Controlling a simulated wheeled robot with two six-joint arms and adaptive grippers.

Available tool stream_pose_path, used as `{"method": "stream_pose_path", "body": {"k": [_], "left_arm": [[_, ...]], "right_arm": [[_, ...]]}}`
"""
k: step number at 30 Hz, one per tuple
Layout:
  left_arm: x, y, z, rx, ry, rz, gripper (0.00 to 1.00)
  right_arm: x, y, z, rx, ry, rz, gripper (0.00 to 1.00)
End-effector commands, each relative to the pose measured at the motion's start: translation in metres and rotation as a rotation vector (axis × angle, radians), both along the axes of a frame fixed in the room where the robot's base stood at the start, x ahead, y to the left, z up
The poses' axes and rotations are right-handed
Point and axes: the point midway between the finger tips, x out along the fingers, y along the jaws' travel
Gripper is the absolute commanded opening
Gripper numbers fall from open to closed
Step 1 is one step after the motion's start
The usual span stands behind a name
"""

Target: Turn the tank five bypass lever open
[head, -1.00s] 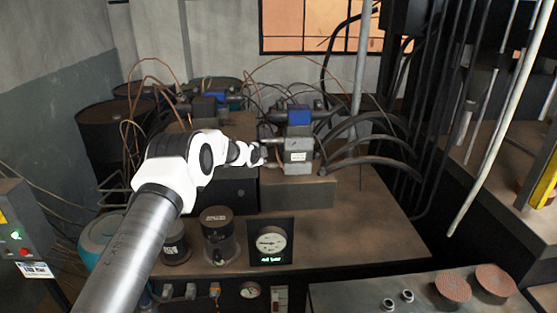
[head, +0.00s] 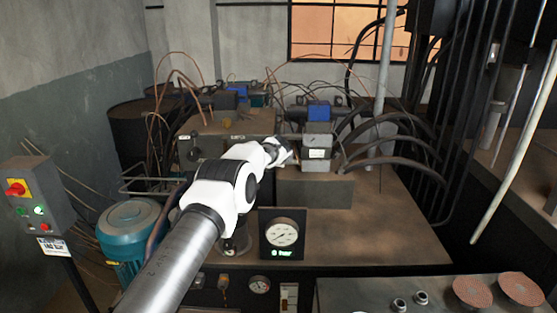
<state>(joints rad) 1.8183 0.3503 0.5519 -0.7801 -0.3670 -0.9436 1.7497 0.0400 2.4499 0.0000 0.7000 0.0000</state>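No bypass lever or "tank five" marking can be made out; my arm and gripper hide part of the area left of the block. A pressure gauge (head: 282,233) in a black panel stands at the front of the tank top, its green readout showing about 0 bar. My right gripper is not in view.
Dark hoses (head: 385,138) curve right from the block, and thin copper pipes rise at the left. A red-knobbed control box (head: 30,196) and a teal motor (head: 131,233) stand at left. The brown tank top (head: 375,225) is clear at right. Flap discs (head: 472,292) lie front right.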

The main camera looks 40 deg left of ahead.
Motion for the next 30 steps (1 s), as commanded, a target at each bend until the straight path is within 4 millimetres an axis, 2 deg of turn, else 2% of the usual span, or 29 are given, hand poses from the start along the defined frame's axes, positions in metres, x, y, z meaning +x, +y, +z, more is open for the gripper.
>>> {"method": "stream_pose_path", "body": {"k": [14, 15, 17, 30], "left_arm": [[0.0001, -0.0027, -0.0048, 0.016, 0.017, -0.003, 0.0], [0.0001, -0.0028, -0.0049, 0.015, 0.018, -0.003, 0.34], [0.0, -0.0027, -0.0051, 0.015, 0.018, -0.003, 0.55], [-0.0029, -0.002, 0.0008, 0.016, 0.014, 0.002, 0.57]], "right_arm": [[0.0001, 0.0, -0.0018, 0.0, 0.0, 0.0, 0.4], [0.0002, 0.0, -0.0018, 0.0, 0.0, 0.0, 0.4], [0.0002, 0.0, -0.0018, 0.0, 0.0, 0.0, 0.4], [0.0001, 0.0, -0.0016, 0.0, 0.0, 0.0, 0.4]]}}
